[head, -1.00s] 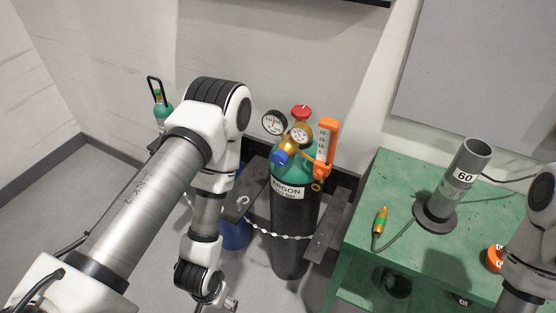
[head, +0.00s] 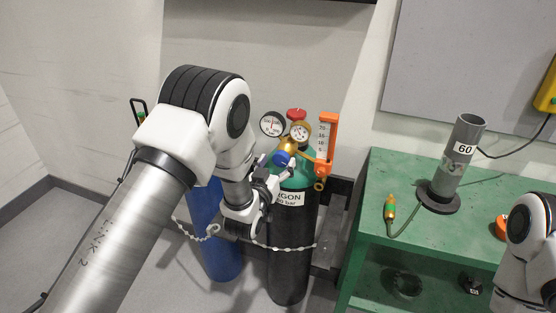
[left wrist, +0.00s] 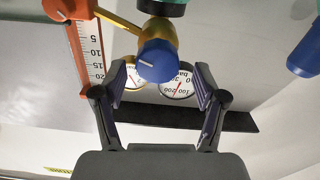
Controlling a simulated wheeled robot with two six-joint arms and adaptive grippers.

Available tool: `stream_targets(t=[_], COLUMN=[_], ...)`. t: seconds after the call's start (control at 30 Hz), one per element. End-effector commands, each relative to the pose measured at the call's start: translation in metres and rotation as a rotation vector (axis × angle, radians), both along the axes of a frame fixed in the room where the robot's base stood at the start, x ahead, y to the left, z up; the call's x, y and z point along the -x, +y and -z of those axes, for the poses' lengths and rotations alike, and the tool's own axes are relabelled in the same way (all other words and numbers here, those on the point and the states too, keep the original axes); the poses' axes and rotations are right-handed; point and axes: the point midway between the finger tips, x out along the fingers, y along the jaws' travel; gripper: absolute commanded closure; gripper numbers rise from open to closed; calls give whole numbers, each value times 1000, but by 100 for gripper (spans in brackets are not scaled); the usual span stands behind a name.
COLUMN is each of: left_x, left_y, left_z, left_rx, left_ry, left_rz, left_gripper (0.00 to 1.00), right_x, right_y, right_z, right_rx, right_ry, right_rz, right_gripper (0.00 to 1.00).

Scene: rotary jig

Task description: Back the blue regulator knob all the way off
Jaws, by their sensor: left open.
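The blue regulator knob (head: 283,156) sits on the brass regulator (head: 296,144) at the top of the argon cylinder (head: 291,240). In the left wrist view the knob (left wrist: 157,61) shows a white line on its face, just beyond and between the fingertips.
Two gauges (head: 273,124) and an orange flowmeter (head: 326,140) crowd the knob. A red valve handwheel (head: 297,114) is above. A chain (head: 285,248) crosses the cylinder. A blue cylinder (head: 219,245) stands left; a green bench (head: 400,170) stands right.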

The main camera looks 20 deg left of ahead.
Motion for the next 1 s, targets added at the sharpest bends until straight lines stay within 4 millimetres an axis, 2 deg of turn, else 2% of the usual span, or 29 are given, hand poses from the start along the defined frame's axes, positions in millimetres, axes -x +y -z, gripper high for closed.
stream_targets(t=[0.13, 0.37, 0.47, 0.53, 0.57, 1.0], left_x=[-16, -18, -18, -18, -18, -18], left_y=[0, 0, 0, 0, 0, -1], left_z=[0, 1, 1, 1, 1, 2], left_rx=[0, 0, 0, 0, 0, 48], left_ry=[1, 2, 2, 2, 2, 4], left_rz=[0, 0, 0, -1, -1, 1], left_gripper=[28, 28, 60, 85, 88, 88], right_x=[0, 0, 0, 0, 0, 0], right_y=[0, 0, 0, 0, 0, 0], right_z=[-3, -2, -2, -2, -2, 0], right_rx=[0, 0, 0, 0, 0, 0], right_ry=[0, 0, 0, 0, 0, 0], right_rz=[0, 0, 0, 0, 0, 0], right_gripper=[60, 60, 60, 60, 60, 60])
